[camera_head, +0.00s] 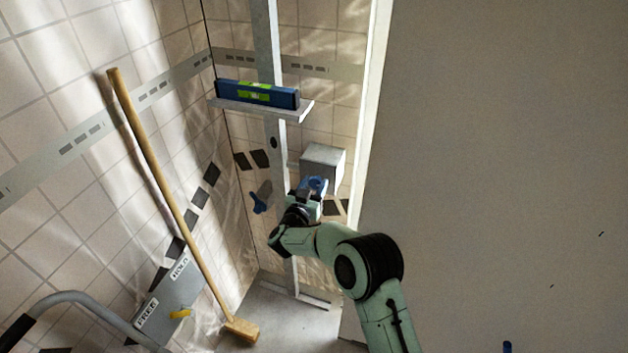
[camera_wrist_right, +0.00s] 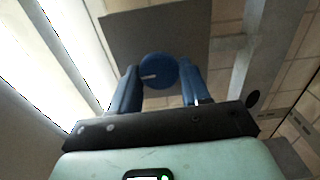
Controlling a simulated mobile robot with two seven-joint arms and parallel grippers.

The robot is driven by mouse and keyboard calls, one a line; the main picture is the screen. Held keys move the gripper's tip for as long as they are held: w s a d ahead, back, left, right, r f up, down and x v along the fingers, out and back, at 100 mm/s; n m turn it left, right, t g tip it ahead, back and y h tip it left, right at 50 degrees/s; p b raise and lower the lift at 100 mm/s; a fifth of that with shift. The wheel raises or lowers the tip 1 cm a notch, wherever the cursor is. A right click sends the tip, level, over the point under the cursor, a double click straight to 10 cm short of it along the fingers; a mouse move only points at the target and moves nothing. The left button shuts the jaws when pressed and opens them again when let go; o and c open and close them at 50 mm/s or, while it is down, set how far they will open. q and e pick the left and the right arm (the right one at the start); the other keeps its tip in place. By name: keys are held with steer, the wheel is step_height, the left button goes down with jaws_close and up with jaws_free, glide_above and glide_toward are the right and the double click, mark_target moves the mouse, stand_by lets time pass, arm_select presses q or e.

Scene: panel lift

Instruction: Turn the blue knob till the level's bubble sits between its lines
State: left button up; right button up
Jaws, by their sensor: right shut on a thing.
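The blue knob (camera_wrist_right: 158,72) has a round face with a pale mark pointing left, and sits on a grey box (camera_head: 323,160) beside the metal post. My right gripper (camera_head: 312,188) is shut on the knob, with one blue finger on each side of it in the wrist view (camera_wrist_right: 160,90). In the head view the gripper mostly hides the knob. The blue level (camera_head: 228,90) with green vials lies on a small shelf (camera_head: 300,112) across the post. Its bubble and lines are too small to make out. My left gripper is not in view.
A large plain panel (camera_head: 500,150) fills the right side.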

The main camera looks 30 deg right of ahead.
steer(key=shift+r+n+p, duration=0.1)
steer(key=shift+n+p, duration=0.55)
steer(key=shift+n, duration=0.25)
steer(key=o, duration=1)
steer(key=shift+a, duration=0.1)
steer(key=b+v, duration=0.1)
steer(key=v, duration=1.2)
steer(key=shift+s, duration=0.15)
